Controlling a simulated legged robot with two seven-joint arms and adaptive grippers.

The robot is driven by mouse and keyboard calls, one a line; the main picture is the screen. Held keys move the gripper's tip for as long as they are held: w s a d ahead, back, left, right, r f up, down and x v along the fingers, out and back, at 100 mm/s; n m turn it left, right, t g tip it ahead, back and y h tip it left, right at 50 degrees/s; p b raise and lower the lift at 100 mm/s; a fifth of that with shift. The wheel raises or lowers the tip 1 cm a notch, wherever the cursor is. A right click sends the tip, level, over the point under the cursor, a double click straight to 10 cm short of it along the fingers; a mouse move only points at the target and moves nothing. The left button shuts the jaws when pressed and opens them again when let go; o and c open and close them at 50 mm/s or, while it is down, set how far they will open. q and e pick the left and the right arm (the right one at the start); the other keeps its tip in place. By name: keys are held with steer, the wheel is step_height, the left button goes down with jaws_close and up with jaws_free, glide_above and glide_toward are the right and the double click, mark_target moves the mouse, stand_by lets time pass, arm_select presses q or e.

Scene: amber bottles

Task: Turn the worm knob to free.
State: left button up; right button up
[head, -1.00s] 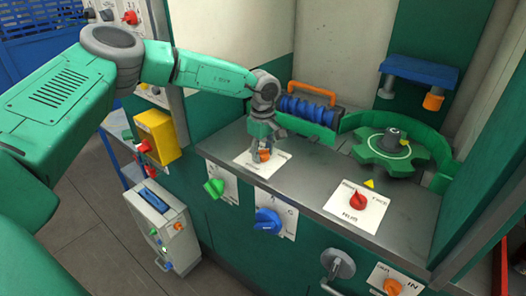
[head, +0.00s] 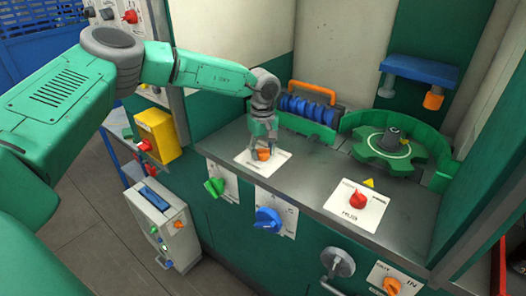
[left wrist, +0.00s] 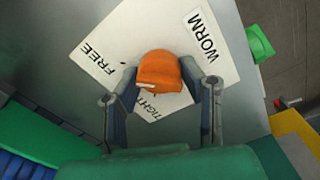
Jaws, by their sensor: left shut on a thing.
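The worm knob (left wrist: 160,70) is orange and sits on a white plate (left wrist: 205,75) marked WORM, FREE and TIGHT in the left wrist view. A small white mark shows on the knob's edge, on the side towards TIGHT; I cannot tell exactly where it points. In the head view the knob (head: 264,155) is on the grey counter, below my left gripper (head: 263,152). My left gripper (left wrist: 163,85) points down and is shut on the knob, one finger on each side. My right gripper is not in view.
Blue worm rollers (head: 308,107) with an orange handle lie behind the knob, beside a green gear wheel (head: 388,150). A red knob (head: 358,201) stands on the counter at right. Green (head: 214,187) and blue (head: 268,220) knobs are on the front panel.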

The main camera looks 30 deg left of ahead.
mark_target(263, 151)
arm_select(q)
steer(key=shift+w+r, duration=0.15)
steer(key=o, duration=1)
steer(key=shift+o, duration=0.6)
steer(key=shift+f, duration=0.2)
steer(key=shift+r, duration=0.3)
step_height(263, 151, up, 11)
steer(key=shift+r, duration=0.15)
